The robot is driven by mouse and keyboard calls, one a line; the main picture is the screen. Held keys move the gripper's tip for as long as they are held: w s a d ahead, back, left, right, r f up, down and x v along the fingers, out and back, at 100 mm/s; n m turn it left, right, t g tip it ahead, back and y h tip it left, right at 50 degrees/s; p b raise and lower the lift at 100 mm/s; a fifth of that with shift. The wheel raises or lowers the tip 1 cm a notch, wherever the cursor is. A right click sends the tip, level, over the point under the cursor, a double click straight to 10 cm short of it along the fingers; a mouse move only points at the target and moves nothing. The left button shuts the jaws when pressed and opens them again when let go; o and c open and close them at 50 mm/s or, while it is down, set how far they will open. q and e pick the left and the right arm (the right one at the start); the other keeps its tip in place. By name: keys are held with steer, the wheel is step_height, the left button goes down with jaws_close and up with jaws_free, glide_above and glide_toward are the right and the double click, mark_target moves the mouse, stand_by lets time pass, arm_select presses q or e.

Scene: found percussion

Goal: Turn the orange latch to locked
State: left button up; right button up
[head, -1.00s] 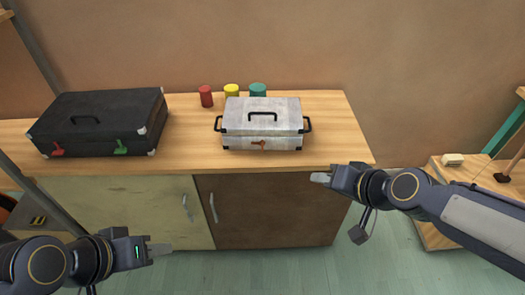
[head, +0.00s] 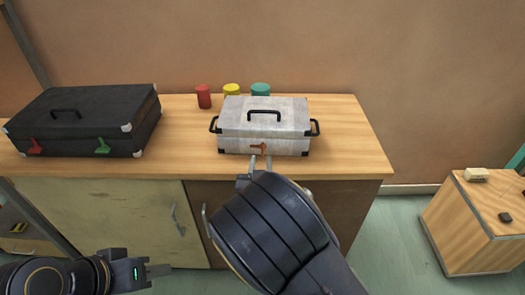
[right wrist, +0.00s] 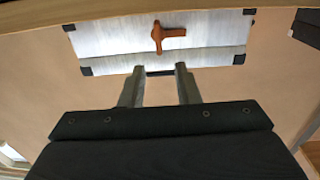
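The orange latch (head: 258,148) is on the front of the white metal case (head: 235,140). In the right wrist view the latch (right wrist: 158,38) shows a short upright bar with an arm pointing to the picture's right. My right gripper (head: 260,162) is just in front of and below the latch, apart from it. In the right wrist view its two fingers (right wrist: 157,82) are spread with nothing between them. My left gripper (head: 158,270) is low at the left, in front of the cabinet and away from the case; its finger gap cannot be made out.
A black case (head: 90,115) with a red latch (head: 35,147) and a green latch (head: 102,146) stands left on the wooden worktop (head: 185,140). Red (head: 203,96), yellow (head: 231,89) and teal (head: 261,88) cans stand behind. A wooden box (head: 475,225) stands at right.

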mark_target(263, 148)
steer(key=w, duration=0.6)
steer(key=shift+w+d, duration=0.15)
steer(key=shift+w, duration=0.05)
jaws_close()
